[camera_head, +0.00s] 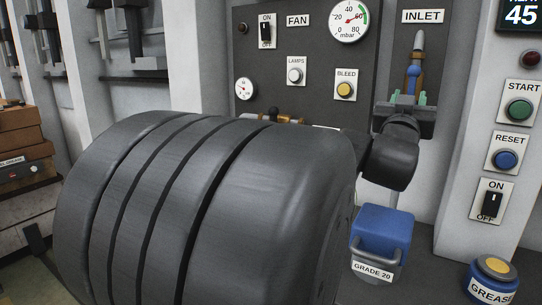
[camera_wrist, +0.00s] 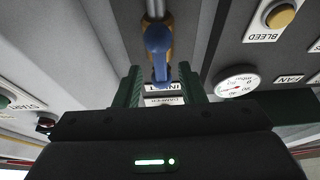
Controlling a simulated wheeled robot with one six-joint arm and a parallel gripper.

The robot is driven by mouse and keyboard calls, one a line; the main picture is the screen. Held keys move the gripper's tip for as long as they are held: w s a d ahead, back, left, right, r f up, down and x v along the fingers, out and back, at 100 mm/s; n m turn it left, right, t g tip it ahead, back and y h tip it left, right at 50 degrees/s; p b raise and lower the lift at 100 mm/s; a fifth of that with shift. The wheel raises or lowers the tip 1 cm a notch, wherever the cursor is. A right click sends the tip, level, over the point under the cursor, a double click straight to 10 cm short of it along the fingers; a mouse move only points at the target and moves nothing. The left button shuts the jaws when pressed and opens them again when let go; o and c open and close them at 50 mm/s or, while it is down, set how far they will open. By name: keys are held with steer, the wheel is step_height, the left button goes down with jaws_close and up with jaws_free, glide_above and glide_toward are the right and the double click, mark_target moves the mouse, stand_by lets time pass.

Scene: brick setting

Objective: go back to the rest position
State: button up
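My gripper (camera_head: 408,98) is at the inlet panel on the right of the head view, below the INLET label (camera_head: 423,16). Its two green fingers stand apart, one on each side of the inlet valve's blue handle (camera_head: 413,78). In the wrist view my gripper (camera_wrist: 161,82) shows a gap between each finger and the blue handle (camera_wrist: 158,42), so it looks open and not closed on it. The handle hangs in line with the pipe. Its lower end is partly hidden by my gripper in the head view.
A fan panel (camera_head: 330,75) with gauges, a switch and buttons is left of my gripper. A column with START (camera_head: 519,110), RESET and ON/OFF controls is to the right. A blue GRADE 20 box (camera_head: 384,232) and a GREASE tin (camera_head: 493,281) stand below.

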mark_target(411, 91)
steer(key=x, duration=0.5)
stand_by(0.3)
steer(key=v, duration=1.4)
steer(key=x, duration=1.4)
steer(key=shift+w+r+m+p, duration=0.15)
steer(key=shift+m+p, duration=0.25)
steer(key=shift+p, duration=0.45)
steer(key=shift+s+a+r+m+g+h+p, duration=0.1)
steer(key=shift+s+r+m+g+h+p, duration=0.1)
steer(key=shift+m+g+h+p, duration=0.45)
steer(key=m+g+h+p, duration=0.1)
steer(key=m+p, duration=0.1)
steer(key=m, duration=0.1)
steer(key=m+h+p, duration=0.1)
steer(key=m+p, duration=0.2)
steer(key=shift+f+g, duration=0.15)
steer(key=shift+g, duration=0.2)
steer(key=shift+f+m+g+p, duration=0.2)
steer(key=shift+m+g+p, duration=0.2)
steer(key=shift+m+p, duration=0.35)
